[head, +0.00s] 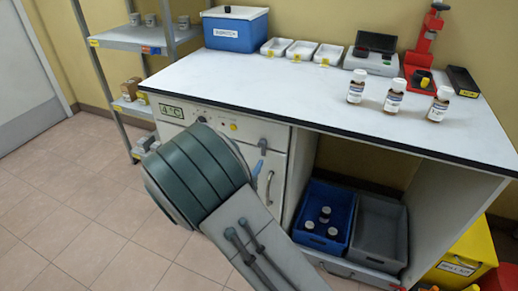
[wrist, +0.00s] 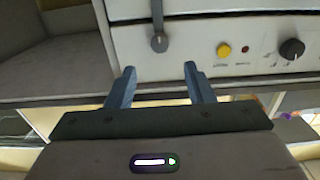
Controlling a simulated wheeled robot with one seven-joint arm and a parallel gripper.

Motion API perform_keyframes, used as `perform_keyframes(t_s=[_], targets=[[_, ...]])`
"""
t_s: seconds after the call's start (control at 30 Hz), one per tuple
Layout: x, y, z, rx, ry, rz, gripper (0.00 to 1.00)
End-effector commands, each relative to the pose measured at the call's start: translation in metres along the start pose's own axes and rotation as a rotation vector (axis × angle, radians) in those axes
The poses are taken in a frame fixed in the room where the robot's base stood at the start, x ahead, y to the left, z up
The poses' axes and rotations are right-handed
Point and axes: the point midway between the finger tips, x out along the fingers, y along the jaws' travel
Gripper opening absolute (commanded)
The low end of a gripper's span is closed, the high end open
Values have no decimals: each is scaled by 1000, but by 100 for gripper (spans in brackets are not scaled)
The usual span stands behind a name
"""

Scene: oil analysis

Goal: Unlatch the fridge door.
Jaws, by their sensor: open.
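The fridge (head: 278,165) is the white unit under the bench's left part, with a 4°C display (head: 172,111) on its front. Its latch (head: 262,146) is a small grey lever near the front's upper right, above the door handle (head: 269,184). My arm covers much of the fridge front in the head view. In the wrist view the latch lever (wrist: 158,24) hangs in line with the gap of my gripper (wrist: 159,68). The two blue fingers are apart, with nothing between them. The lever's rounded end lies just beyond the fingertips; contact cannot be told.
A yellow button (wrist: 224,50) and a dark knob (wrist: 292,49) sit on the panel beside the latch. Brown bottles (head: 393,100) stand on the bench (head: 270,95). A blue crate (head: 319,198) and grey crate (head: 380,225) fill the open bay. The floor at left is clear.

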Motion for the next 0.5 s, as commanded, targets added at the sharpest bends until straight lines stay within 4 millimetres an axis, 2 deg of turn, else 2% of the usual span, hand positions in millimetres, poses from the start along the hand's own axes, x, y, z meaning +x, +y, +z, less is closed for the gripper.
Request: perform_keyframes(t_s=[0.1, 0.23, 0.4, 0.5], targets=[[28, 1, 1, 0, 2, 3, 48], [53, 0, 1, 1, 0, 1, 48], [75, 0, 1, 0, -1, 0, 48], [82, 0, 1, 0, -1, -1, 48]])
